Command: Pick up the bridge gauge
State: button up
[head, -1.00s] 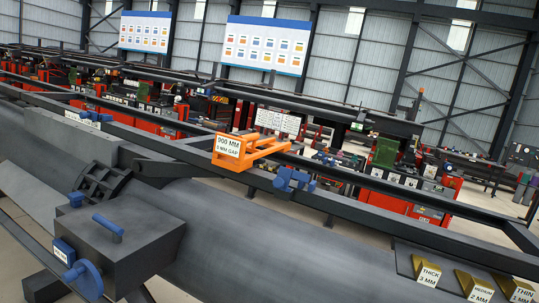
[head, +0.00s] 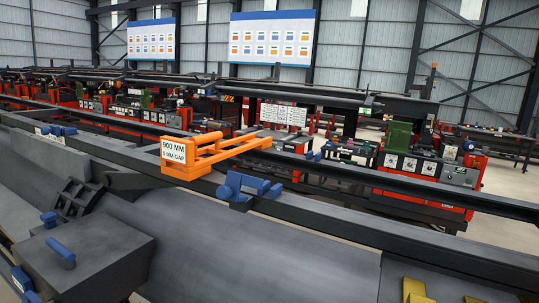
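The bridge gauge appears to be the orange frame (head: 226,149) with parallel bars and a round handle bar, in the middle left of the head view. A white label on its left end reads "900 MM" above a line about a gap. It rests on or just above a long dark rail; the exact contact is hard to tell. Nothing is seen holding it. My gripper is not in view.
A blue clamp-like part (head: 240,189) sits on the dark rail (head: 353,231) right of the gauge. A dark box with a blue handle (head: 61,252) stands lower left on a large grey pipe (head: 250,258). Yellow blocks (head: 415,291) show at the bottom right. Red machines (head: 424,180) stand behind.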

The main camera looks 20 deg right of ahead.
aim_at(180, 159)
jog(key=z, duration=0.15)
jog(key=i, duration=1)
jog(key=u, duration=0.1)
